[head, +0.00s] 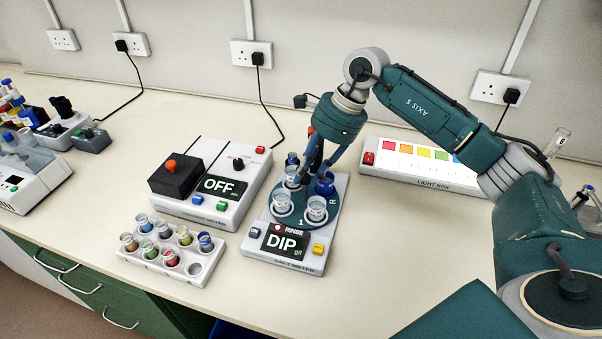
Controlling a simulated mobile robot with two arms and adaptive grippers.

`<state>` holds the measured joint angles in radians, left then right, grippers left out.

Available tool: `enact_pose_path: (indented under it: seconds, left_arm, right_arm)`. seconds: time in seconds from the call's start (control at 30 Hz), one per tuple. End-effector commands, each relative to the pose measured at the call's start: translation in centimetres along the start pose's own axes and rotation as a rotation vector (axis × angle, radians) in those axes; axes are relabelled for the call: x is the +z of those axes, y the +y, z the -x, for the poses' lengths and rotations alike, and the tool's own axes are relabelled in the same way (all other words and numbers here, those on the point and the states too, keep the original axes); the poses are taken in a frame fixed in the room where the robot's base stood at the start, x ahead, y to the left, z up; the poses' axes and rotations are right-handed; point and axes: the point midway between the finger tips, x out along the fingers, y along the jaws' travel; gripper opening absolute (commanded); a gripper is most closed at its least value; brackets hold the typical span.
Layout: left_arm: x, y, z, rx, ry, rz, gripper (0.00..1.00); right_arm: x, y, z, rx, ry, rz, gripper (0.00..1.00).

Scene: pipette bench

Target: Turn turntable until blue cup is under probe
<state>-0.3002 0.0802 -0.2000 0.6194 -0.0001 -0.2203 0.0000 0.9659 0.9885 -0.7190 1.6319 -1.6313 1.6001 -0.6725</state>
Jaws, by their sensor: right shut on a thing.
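The teal turntable (300,223) sits on the white salt meter (262,245). It carries clear cups at its front left (283,207), front right (316,209) and back left (292,178). A blue cup (325,187) stands at its right side, near the letter R. A small dark-blue part (292,159) shows above the back-left cup; I cannot tell if it is the probe. My right gripper (318,168) reaches down from behind and is shut on a dark upright post over the turntable, largely hidden by the fingers. My left gripper is not in view.
A white box reading OFF (221,187) stands left of the meter, with a rack of coloured cups (150,260) in front. A light box (384,165) lies behind right, partly behind my right arm. The bench right of the meter (410,230) is clear.

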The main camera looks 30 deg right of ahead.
Motion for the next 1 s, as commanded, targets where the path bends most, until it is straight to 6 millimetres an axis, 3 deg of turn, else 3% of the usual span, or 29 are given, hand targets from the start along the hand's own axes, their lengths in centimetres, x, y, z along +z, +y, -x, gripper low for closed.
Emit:
enact_pose_path:
  seconds: [0.47,0.5,0.6,1.0]
  left_arm:
    - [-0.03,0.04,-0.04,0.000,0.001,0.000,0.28]
    - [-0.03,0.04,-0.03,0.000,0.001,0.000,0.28]
    - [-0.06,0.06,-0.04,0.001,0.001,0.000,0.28]
    - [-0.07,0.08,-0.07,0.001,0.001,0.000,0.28]
  right_arm:
    - [0.09,-0.34,0.57,-0.011,-0.010,0.003,0.00]
    - [0.10,-0.34,0.58,-0.011,-0.010,0.003,0.25]
    - [0.07,-0.32,0.54,-0.011,-0.009,0.003,0.42]
    - [-0.17,-0.28,0.32,-0.008,-0.004,0.001,0.42]
